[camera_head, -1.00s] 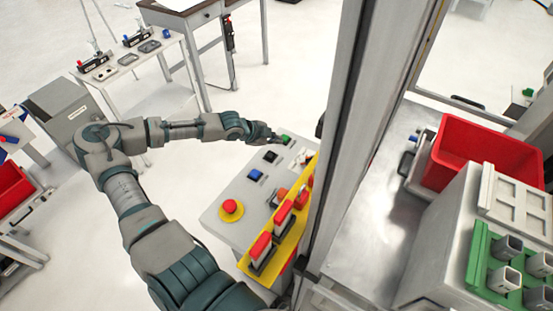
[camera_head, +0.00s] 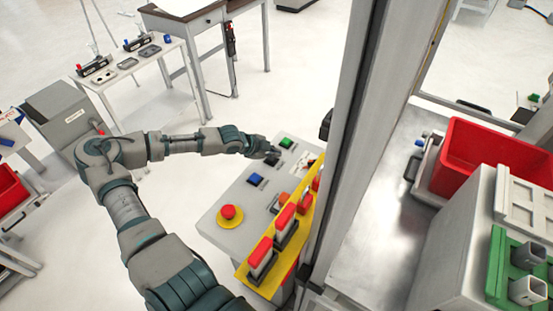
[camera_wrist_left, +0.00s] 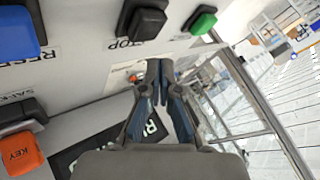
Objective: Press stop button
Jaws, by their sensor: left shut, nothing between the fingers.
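The stop button is a black square push button, with an upside-down STOP label beside it, on the grey control panel (camera_head: 232,200). In the left wrist view the black button (camera_wrist_left: 148,20) is at the top, just beyond my fingertips. In the head view the black button (camera_head: 272,159) sits between a green button (camera_head: 286,142) and a blue button (camera_head: 256,179). My left gripper (camera_head: 266,151) is shut and empty, its tips close to the black button. The left gripper (camera_wrist_left: 160,66) also shows in the wrist view; contact cannot be told. My right gripper is not in view.
A red emergency button (camera_head: 229,212) on a yellow base is at the panel's near end. A yellow strip with red switches (camera_head: 285,217) runs along the panel's right side, beside a tall metal post (camera_head: 352,120). An orange KEY switch (camera_wrist_left: 20,152) shows in the wrist view.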

